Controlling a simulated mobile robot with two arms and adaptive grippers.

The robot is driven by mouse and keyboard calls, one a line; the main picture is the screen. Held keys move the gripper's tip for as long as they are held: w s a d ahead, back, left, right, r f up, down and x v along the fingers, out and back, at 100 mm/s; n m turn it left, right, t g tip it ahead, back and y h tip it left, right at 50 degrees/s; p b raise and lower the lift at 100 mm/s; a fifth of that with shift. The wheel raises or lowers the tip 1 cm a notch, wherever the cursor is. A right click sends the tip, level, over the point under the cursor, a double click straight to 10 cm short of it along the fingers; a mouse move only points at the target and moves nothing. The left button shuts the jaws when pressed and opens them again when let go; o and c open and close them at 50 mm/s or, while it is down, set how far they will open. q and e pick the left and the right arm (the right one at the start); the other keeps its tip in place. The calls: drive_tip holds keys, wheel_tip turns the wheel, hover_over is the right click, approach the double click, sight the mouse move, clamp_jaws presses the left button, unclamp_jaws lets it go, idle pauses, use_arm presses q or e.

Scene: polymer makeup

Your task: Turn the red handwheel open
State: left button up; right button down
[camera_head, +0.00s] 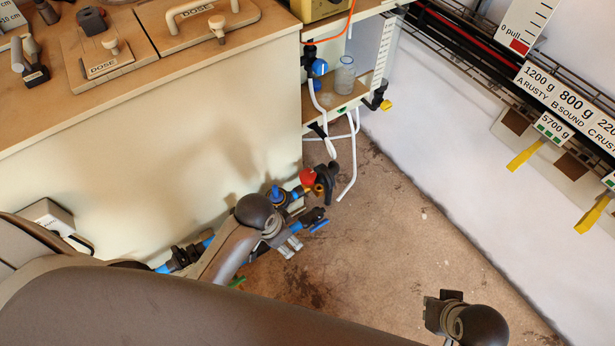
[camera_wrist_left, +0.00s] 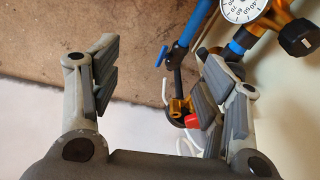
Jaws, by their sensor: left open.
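The red handwheel (camera_head: 307,177) sits on the pipework low beside the cabinet, on an orange-brass fitting, in the head view. In the left wrist view, a small part of the red handwheel (camera_wrist_left: 192,121) shows beside the right-hand finger, which seems to cover the rest of it. My left gripper (camera_head: 288,243) is just below and left of the handwheel in the head view. I cannot tell whether a finger touches the handwheel.
A blue pipe with a valve (camera_wrist_left: 181,50) and a pressure gauge (camera_wrist_left: 243,8) lie close to the right-hand finger. White hoses (camera_head: 350,150) hang beside the handwheel. The cabinet (camera_head: 150,150) stands at left. Part of my right arm (camera_head: 478,325) is at lower right over open brown floor (camera_head: 400,240).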

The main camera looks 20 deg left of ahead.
use_arm(q)
drive_tip(key=w+d+f+m+g, duration=0.15)
drive_tip(key=w+m, duration=0.25)
drive_tip(key=w, duration=0.5)
wheel_tip(320, 180, up, 2)
drive_tip(key=m+y+b, duration=0.1)
drive_tip(key=m+b, duration=0.1)
drive_tip(key=m, duration=0.5)
hover_over(308, 175)
drive_tip(key=shift+r+g, duration=0.2)
drive_tip(key=shift+g, duration=0.25)
wheel_tip(308, 175, down, 4)
drive_tip(key=shift+f+b, duration=0.1)
drive_tip(key=shift+b, duration=0.7)
wheel_tip(308, 175, down, 3)
drive_tip(key=shift+w+a+b, duration=0.1)
drive_tip(key=shift+b, duration=0.6)
drive_tip(key=shift+f, duration=0.1)
use_arm(e)
drive_tip(key=w+a+r+t+y, duration=0.1)
drive_tip(key=w+a+r+t, duration=0.1)
drive_tip(key=w+r+t, duration=0.3)
drive_tip(key=shift+w+a+r, duration=0.25)
drive_tip(key=shift+w+r, duration=0.2)
drive_tip(key=shift+w, duration=0.9)
